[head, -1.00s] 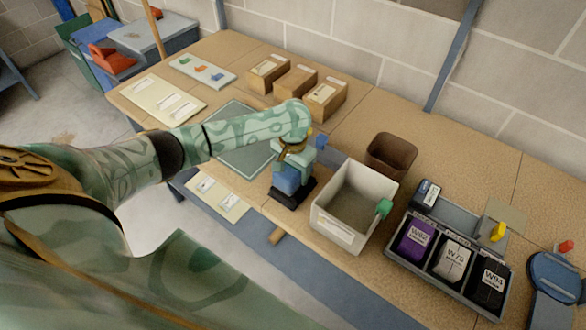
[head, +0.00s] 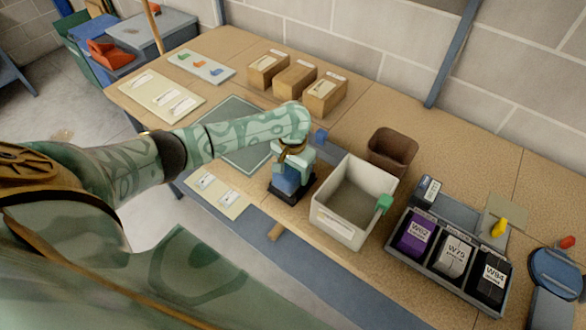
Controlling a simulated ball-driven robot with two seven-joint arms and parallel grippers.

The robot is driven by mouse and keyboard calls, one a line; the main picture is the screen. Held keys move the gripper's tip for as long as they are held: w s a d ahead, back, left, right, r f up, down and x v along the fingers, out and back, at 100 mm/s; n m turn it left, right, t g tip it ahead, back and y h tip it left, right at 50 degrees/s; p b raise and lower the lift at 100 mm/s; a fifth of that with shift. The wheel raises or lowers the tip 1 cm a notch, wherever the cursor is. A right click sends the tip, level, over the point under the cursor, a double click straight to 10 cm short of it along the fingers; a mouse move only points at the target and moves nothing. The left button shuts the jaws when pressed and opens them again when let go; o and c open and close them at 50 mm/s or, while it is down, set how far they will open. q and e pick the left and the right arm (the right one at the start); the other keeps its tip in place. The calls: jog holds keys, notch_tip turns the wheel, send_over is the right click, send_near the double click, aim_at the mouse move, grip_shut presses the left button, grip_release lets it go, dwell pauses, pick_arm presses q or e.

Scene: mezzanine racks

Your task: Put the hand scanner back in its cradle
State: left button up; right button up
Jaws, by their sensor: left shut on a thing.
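My left gripper (head: 292,160) is shut, pointing down, at the front edge of the bench. Below its fingers is a blue block-like body (head: 287,180), which looks like the hand scanner. It stands upright at a black base (head: 279,192), which looks like the cradle. The gripper hides the scanner's upper part, and I cannot tell whether it is fully seated. My right gripper is not in view.
A white bin (head: 336,222) with a green clip stands close right of the gripper, with a brown bin (head: 392,150) behind it. A grey tray (head: 440,270) holds labelled packs. Several cardboard boxes (head: 295,79) stand behind. A dark green mat (head: 232,130) lies left.

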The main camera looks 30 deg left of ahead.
pick_arm(q)
jog(key=o, duration=1.2)
jog(key=shift+o, duration=0.2)
